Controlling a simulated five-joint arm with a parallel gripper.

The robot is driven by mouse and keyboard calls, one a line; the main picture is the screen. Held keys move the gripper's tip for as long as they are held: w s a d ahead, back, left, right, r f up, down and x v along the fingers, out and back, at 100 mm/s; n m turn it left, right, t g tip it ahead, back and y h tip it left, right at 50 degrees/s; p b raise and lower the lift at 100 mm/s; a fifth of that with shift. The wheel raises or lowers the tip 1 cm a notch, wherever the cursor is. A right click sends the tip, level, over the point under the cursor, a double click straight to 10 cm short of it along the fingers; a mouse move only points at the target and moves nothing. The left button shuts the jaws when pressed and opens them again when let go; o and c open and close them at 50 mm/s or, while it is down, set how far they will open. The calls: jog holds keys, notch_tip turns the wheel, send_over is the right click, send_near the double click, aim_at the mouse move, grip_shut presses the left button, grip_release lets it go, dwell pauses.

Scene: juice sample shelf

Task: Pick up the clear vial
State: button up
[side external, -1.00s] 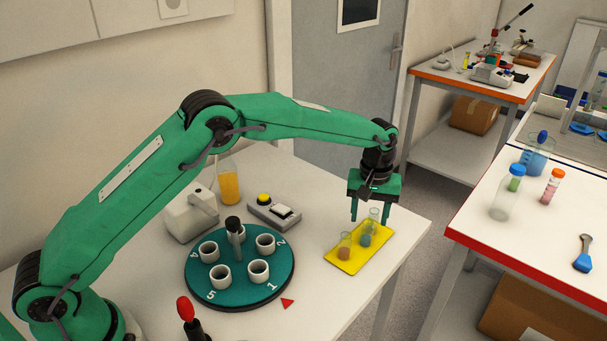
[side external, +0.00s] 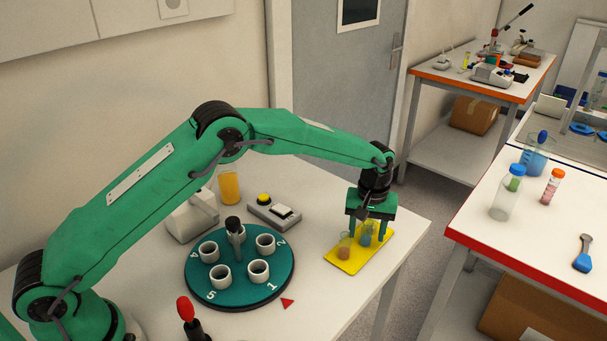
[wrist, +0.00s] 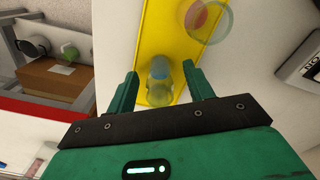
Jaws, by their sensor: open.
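The clear vial (wrist: 159,94) stands at one end of the yellow tray (side external: 345,257) and shows between my fingers in the wrist view. In the side view it is mostly hidden by my gripper (side external: 369,231). A blue vial (side external: 365,238) stands close by it, and its blue shows just beyond the clear vial in the wrist view (wrist: 160,68). A red-orange vial (side external: 344,246) stands at the left of the tray. My gripper is open, fingers pointing down on either side of the clear vial. I cannot tell whether a finger touches it.
A teal carousel (side external: 207,285) with white numbered cups stands left of the tray. The table edge runs close to the tray's right.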

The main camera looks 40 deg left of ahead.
aim_at(369, 222)
jog(key=shift+c, duration=0.4)
jog(key=c, duration=1)
jog(key=shift+r, duration=0.1)
jog(key=shift+r, duration=0.9)
notch_tip(369, 222, up, 2)
jog(key=shift+r, duration=0.15)
jog(key=s+d+r, duration=0.2)
jog(key=s, duration=0.1)
jog(key=s+d+r, duration=0.2)
jog(key=s+d, duration=0.1)
jog(key=s+d+r, duration=0.2)
jog(key=shift+s+d+r, duration=0.35)
jog(key=shift+s, duration=0.05)
jog(key=shift+a, duration=0.15)
